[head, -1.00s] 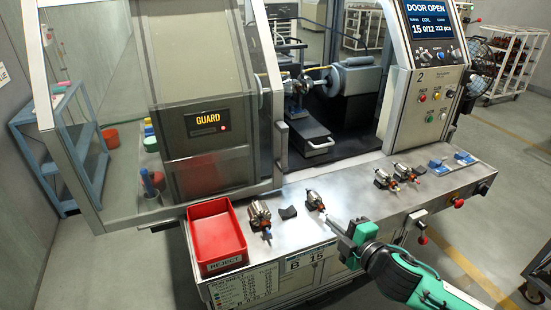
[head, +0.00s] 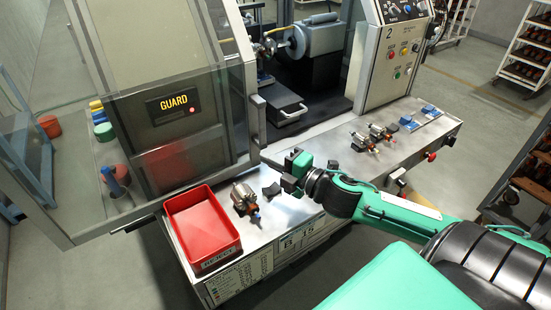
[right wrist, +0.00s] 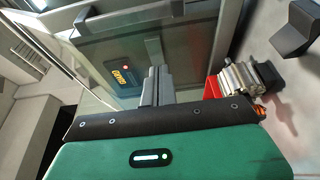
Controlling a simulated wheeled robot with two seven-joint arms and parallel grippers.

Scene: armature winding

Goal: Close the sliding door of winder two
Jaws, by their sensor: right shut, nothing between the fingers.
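The sliding door of winder two is a framed clear panel with a dark GUARD sign (head: 173,102) and a red light. It stands at the left, and the work space with the chuck and grey tailstock (head: 318,40) is uncovered to its right. A grey handle (head: 257,112) sits on the door's right edge. My right gripper (head: 290,172) is shut and empty, above the bench in front of the door and apart from the handle in the head view. In the right wrist view its closed fingers (right wrist: 157,85) point towards the door panel (right wrist: 190,50). My left gripper does not show clearly.
A red reject bin (head: 203,222) and an armature (head: 244,198) stand on the bench left of my right gripper. More armatures (head: 362,142) and blue parts (head: 408,123) lie to its right. The control panel (head: 402,50) bears the number 2. A rack (head: 525,50) stands behind.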

